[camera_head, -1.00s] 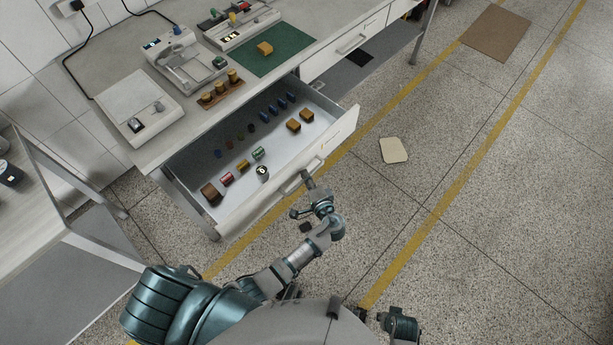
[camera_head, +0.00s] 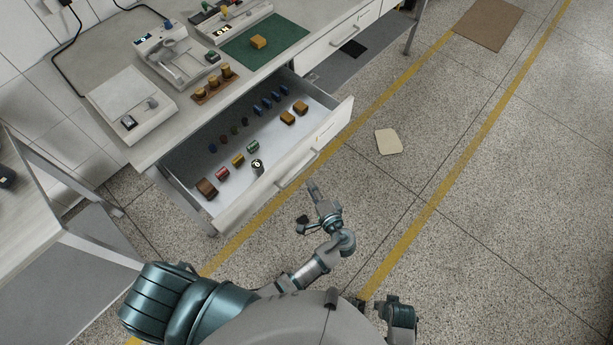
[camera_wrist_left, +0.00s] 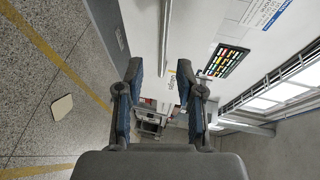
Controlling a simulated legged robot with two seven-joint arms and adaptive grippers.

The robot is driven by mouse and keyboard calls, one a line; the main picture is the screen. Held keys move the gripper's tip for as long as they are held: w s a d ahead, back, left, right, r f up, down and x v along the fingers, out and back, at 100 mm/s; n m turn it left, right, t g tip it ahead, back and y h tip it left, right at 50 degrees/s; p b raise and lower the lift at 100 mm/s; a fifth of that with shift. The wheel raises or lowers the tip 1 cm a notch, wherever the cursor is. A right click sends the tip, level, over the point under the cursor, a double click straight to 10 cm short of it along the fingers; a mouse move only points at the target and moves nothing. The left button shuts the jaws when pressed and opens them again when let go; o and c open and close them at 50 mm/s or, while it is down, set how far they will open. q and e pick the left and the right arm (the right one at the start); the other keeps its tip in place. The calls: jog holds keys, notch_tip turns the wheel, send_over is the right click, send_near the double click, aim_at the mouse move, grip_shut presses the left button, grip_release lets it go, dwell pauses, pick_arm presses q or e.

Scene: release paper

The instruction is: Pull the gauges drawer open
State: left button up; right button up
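A white drawer (camera_head: 228,165) stands pulled far out from under the workbench, with its inside showing. Its front panel (camera_head: 325,137) carries a pale bar handle (camera_head: 297,171). Several blue, green, red, yellow and brown small parts and one upright black-and-white cylinder (camera_head: 257,166) lie inside. My left gripper (camera_head: 313,188) is just in front of the handle, apart from it. In the left wrist view its two fingers (camera_wrist_left: 160,80) are spread with nothing between them. A small label on the white panel there is too small to read.
The workbench (camera_head: 95,62) bears a flat scale (camera_head: 130,105), other instruments, brown weights on a tray and a green mat (camera_head: 265,45). A second, closed drawer (camera_head: 330,42) is to the right. A beige sheet (camera_head: 388,141) lies on the open floor.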

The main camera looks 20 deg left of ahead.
pick_arm(q)
jog(key=shift+v, duration=1.85)
jog(key=s+a+f+g+h+p, duration=0.1)
jog(key=s+a+f+g+h, duration=0.1)
jog(key=f, duration=0.4)
jog(key=s+a+f+g+h, duration=0.1)
jog(key=s+a+f, duration=0.1)
jog(key=f, duration=0.4)
jog(key=s+a+f+n+g+h+p, duration=0.1)
jog(key=s+a+f+n+g+h, duration=0.2)
jog(key=s+f, duration=0.5)
jog(key=s+a+f+n+g+h+p, duration=0.2)
jog(key=s+f+h, duration=0.3)
jog(key=s+f, duration=0.4)
jog(key=s+a+n+g, duration=0.1)
jog(key=s, duration=0.4)
jog(key=shift+a+f, duration=0.35)
pick_arm(e)
jog(key=s+f, duration=0.4)
jog(key=f, duration=0.6)
jog(key=shift+s+d, duration=0.2)
jog(key=shift+d, duration=0.05)
